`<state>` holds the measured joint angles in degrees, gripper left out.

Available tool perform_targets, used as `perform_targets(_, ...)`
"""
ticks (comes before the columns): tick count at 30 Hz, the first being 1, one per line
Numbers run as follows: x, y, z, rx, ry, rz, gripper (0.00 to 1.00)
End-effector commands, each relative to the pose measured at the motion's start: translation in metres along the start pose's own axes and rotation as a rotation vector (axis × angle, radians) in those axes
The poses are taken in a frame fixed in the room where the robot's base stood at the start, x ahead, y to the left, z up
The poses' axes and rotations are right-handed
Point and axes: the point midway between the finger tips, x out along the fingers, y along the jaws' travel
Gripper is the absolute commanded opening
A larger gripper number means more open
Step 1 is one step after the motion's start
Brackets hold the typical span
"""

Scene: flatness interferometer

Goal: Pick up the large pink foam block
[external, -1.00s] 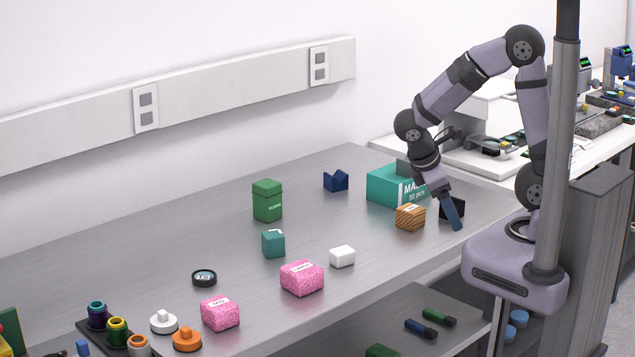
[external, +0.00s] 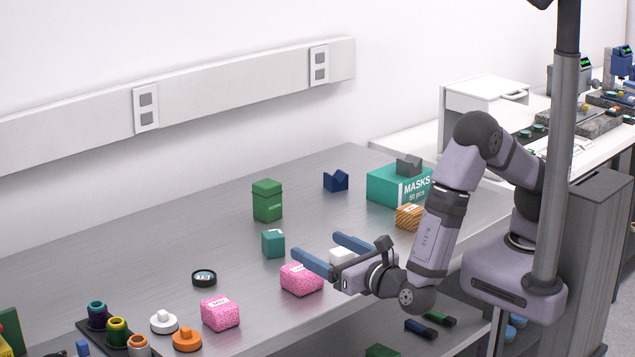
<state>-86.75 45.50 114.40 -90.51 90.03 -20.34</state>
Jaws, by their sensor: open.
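The large pink foam block (external: 299,280) sits on the grey metal table near its front edge, with a white label on top partly hidden by a gripper finger. A smaller-looking pink block (external: 220,314) with a label stands to its left. My gripper (external: 322,247) is open and empty, with its two blue fingers pointing left and back. One finger passes over or in front of the large block's top in this view; I cannot tell whether it touches. A white block (external: 341,256) shows between the fingers in the picture, partly hidden.
A teal block (external: 273,243), green canister (external: 267,201), blue V-shaped piece (external: 336,181), masks box (external: 398,187) and wooden block (external: 410,217) stand behind. A black ring (external: 204,278), white knob (external: 163,322) and orange knob (external: 187,339) are at left. The table's back left is clear.

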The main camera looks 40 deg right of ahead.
Motion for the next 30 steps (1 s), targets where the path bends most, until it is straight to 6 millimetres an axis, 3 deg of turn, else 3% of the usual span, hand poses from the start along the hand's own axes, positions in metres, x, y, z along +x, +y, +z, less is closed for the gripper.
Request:
perform_targets(6,0.002,-0.002,-0.043,-0.002,0.002,-0.006,0.77)
perform_targets(12,0.002,-0.002,-0.071,0.0,0.003,-0.007,0.77)
perform_targets(20,0.004,-0.002,-0.077,0.005,0.003,-0.01,0.77)
perform_targets(30,0.024,-0.002,-0.077,0.004,0.003,-0.008,0.77)
